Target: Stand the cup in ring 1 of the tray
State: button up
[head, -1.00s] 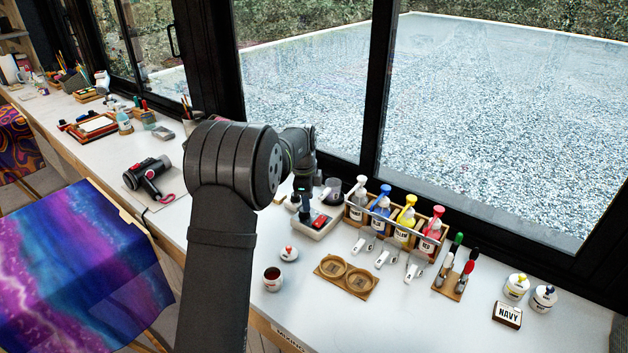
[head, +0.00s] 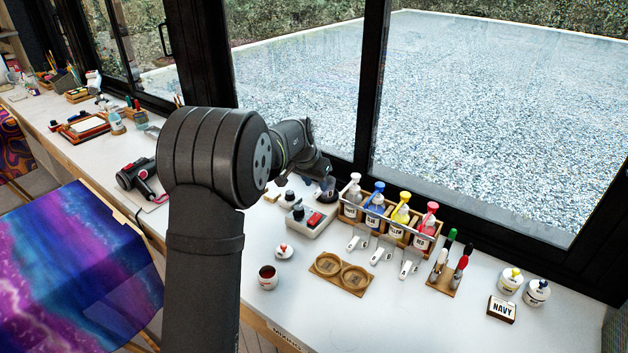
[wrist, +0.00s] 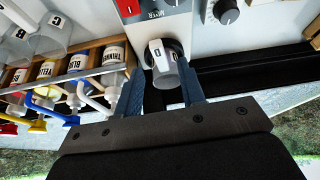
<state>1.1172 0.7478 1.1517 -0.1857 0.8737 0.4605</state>
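A grey see-through cup (wrist: 167,74) with a white tag stands by the grey device, at a dark round part, between the two blue fingers of my gripper (wrist: 162,84) in the wrist view. The fingers look apart, with a gap beside the cup. In the head view the cup (head: 327,188) is small and dark behind the device, and my gripper (head: 322,172) is right over it. The wooden tray (head: 371,281) with two round rings lies empty near the table's front. The ring numbers are too small to read.
The grey device (head: 310,222) with a red part stands left of the bottle rack (head: 388,222). A dark-filled cup (head: 268,279) and a small lidded pot (head: 284,252) stand left of the tray.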

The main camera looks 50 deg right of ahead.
aim_at(318, 191)
jog(key=shift+x, duration=2.45)
grip_shut()
jog(key=shift+r, duration=0.1)
jog(key=shift+r, duration=1)
